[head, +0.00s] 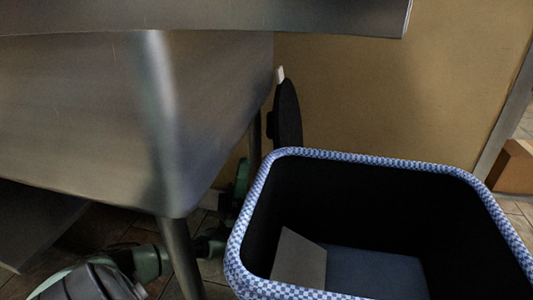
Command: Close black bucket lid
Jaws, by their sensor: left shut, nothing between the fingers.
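A round black lid (289,114) stands nearly upright, seen almost edge-on, between the metal table and the tan wall. A small dark knob sticks out on its left side. The black bucket itself cannot be made out. My left arm comes in from the lower left and passes behind the table's leg. A pale tip at the lid's top edge looks like the end of my left gripper (280,74); most of this gripper is hidden. It is shut and holds nothing. I cannot tell whether it touches the lid. My right gripper is not in view.
A metal table (100,110) with legs fills the left side and blocks the view behind it. A large black-lined bin (375,160) with a blue-and-white checkered rim stands at the right front. A tan wall (420,80) closes off the back.

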